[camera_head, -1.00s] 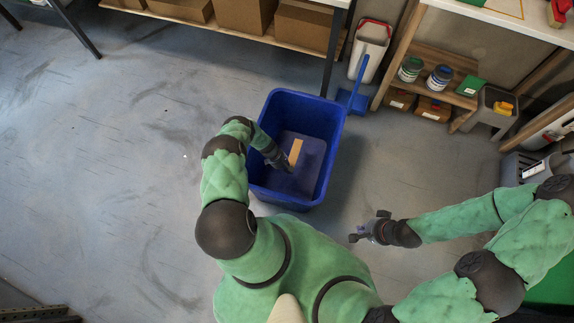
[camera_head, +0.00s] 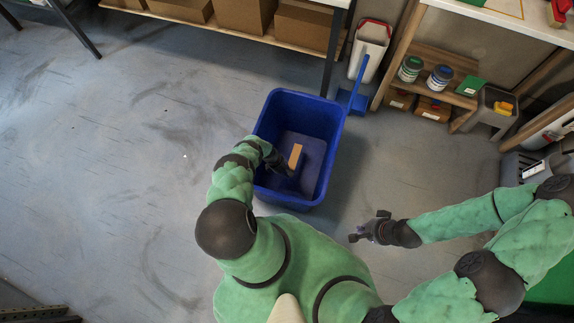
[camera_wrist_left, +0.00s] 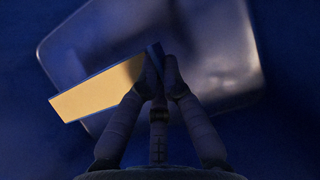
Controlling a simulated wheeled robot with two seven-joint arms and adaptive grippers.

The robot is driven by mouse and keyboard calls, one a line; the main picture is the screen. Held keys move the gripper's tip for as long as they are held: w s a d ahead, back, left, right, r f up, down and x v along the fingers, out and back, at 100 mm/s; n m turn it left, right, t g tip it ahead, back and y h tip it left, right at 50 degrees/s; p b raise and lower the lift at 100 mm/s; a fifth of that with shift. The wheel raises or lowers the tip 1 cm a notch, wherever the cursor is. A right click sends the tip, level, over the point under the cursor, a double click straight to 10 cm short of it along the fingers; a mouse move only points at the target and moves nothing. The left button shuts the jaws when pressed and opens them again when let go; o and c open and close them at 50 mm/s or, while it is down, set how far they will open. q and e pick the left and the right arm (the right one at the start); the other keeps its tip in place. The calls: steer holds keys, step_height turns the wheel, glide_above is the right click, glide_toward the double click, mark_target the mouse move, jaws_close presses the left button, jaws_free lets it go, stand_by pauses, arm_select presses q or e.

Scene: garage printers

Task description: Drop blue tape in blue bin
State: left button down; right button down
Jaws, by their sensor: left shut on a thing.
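The blue bin (camera_head: 338,130) stands open-topped on the floor in front of me. My left gripper (camera_head: 288,169) reaches over its left rim and down inside it. In the left wrist view the fingertips (camera_wrist_left: 160,62) close on the end of a thing with a tan face and a blue edge, which I take for the blue tape (camera_wrist_left: 100,90). Its tan face also shows in the head view as the tape (camera_head: 295,156) inside the bin's opening. The part between the fingers is hidden. My right gripper (camera_head: 367,227) is open and empty, right of the bin.
A blue broom or dustpan (camera_head: 352,100) and a white bin (camera_head: 368,50) stand behind the blue bin. A wooden shelf (camera_head: 440,65) with cans is at the back right. A bench with cardboard boxes (camera_head: 245,15) is at the back. The floor (camera_head: 110,170) at left is clear.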

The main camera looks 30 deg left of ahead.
arm_select(q)
steer(key=c, duration=1.3)
jaws_free()
steer(key=shift+a+r, duration=0.1)
steer(key=shift+v, duration=5.85)
